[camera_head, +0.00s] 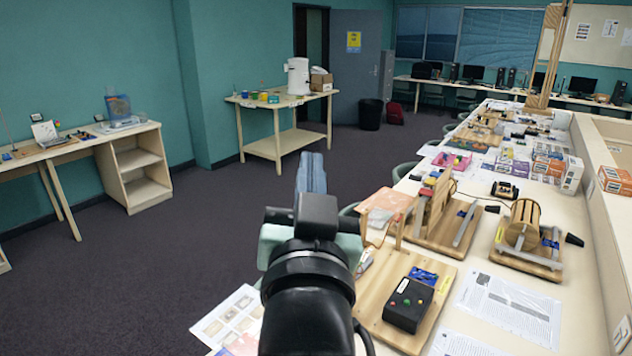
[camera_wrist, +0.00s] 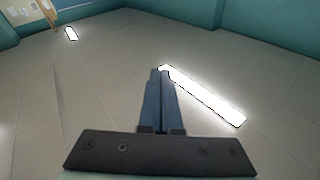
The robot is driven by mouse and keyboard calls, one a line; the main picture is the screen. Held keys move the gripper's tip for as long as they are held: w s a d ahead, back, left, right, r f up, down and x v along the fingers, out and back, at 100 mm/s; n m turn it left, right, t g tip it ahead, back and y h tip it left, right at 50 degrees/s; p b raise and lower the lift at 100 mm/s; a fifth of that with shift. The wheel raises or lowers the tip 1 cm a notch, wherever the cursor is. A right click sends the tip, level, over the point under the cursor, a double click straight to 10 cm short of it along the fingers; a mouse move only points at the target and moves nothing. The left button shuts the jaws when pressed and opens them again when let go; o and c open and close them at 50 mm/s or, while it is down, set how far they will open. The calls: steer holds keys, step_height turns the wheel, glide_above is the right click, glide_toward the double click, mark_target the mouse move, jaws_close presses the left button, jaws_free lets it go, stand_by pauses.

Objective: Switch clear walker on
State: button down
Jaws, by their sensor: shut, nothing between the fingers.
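My gripper (camera_head: 311,160) points away from me, up in front of the room, its two blue-grey fingers together and empty. In the wrist view the fingertips (camera_wrist: 160,70) touch each other, with only ceiling behind them. I cannot make out for certain which object is the clear walker. A see-through bluish object (camera_head: 118,107) stands on the left bench, far from my gripper, too small to identify. No switch on it can be made out.
The long table (camera_head: 470,265) at right holds wooden projects, a black box with coloured buttons (camera_head: 408,304), papers and boxes. A wooden table (camera_head: 290,144) with a white container (camera_head: 298,76) stands at the back. A bench (camera_head: 146,190) lines the left wall. The carpet between is clear.

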steer(key=s+r+n+t+b, duration=0.2)
steer(key=s+r+t, duration=0.4)
steer(key=s+r, duration=0.7)
steer(key=shift+d+r+t+b, duration=0.25)
steer(key=shift+t+b, duration=0.15)
steer(key=shift+b, duration=0.1)
steer(key=shift+f, duration=0.1)
